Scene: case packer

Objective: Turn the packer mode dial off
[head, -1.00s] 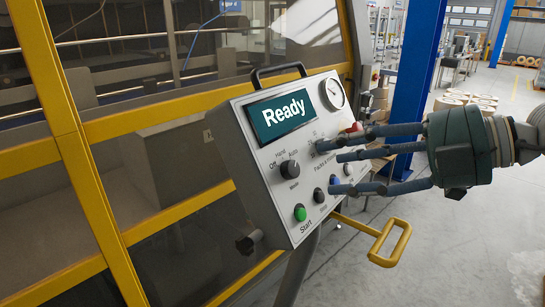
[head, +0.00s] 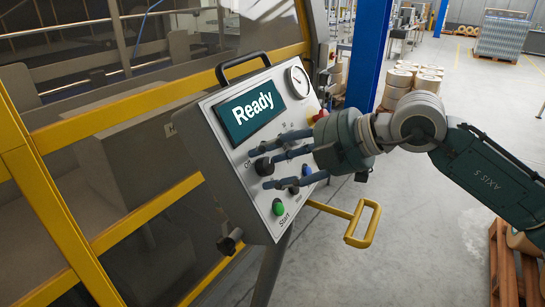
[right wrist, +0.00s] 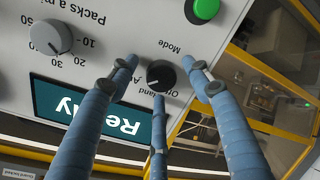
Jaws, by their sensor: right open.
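The black mode dial (head: 263,166) sits on the sloping grey control panel (head: 228,150), below the "Ready" screen. In the right wrist view the dial (right wrist: 161,74) appears upside down, with the labels partly covered by a finger. I cannot clearly tell which label its pointer faces. My right gripper (head: 267,168) is open, its blue fingers reaching across the panel from the right. In the right wrist view its fingers (right wrist: 163,80) spread around the dial, apart from each other; whether they touch it is unclear. My left gripper is not in view.
The packs-a-minute dial (right wrist: 50,37) is beside the mode dial. The green start button (head: 278,207) lies below. A red button (head: 320,115) and gauge (head: 299,81) are at the panel's right. A yellow handle (head: 372,222) sticks out right; yellow frame bars (head: 120,115) stand behind.

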